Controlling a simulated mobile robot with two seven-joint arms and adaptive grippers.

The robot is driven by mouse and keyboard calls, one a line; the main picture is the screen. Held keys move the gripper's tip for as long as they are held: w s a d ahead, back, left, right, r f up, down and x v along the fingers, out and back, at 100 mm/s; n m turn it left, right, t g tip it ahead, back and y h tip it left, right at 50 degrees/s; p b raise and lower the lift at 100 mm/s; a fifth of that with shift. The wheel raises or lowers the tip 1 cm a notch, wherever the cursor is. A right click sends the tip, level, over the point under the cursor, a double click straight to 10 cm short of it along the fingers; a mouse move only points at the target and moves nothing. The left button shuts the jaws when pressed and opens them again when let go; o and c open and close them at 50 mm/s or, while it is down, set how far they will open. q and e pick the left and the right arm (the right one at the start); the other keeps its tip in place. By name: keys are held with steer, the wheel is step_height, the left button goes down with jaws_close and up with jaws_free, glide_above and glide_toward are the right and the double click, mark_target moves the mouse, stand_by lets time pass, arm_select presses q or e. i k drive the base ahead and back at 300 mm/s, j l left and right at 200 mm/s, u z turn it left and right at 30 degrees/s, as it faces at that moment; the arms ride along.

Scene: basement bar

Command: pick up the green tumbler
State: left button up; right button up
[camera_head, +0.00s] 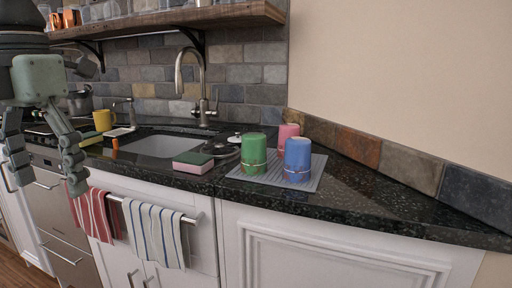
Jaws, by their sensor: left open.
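The green tumbler (253,153) stands on a grey ribbed mat (272,179) on the dark counter, right of the sink. A blue tumbler (297,159) stands just to its right, and a pink tumbler (288,134) stands behind the two. My left gripper (47,168) hangs at the far left, fingers pointing down and spread apart, empty. It is well to the left of the green tumbler, in front of the counter's left part. My right gripper does not show.
A pink and dark green sponge (193,163) lies left of the mat, with a dark lidded item (221,146) behind it. A faucet (198,85) rises behind the sink (160,146). A yellow mug (104,120) stands at left. A shelf (180,18) overhangs the sink. The counter right of the mat is clear.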

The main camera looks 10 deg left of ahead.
mark_target(254, 158)
steer(key=i+z, duration=0.35)
steer(key=i+j+z, duration=0.15)
steer(key=z, duration=0.2)
steer(key=i+j+z, duration=0.2)
steer(key=z, duration=0.15)
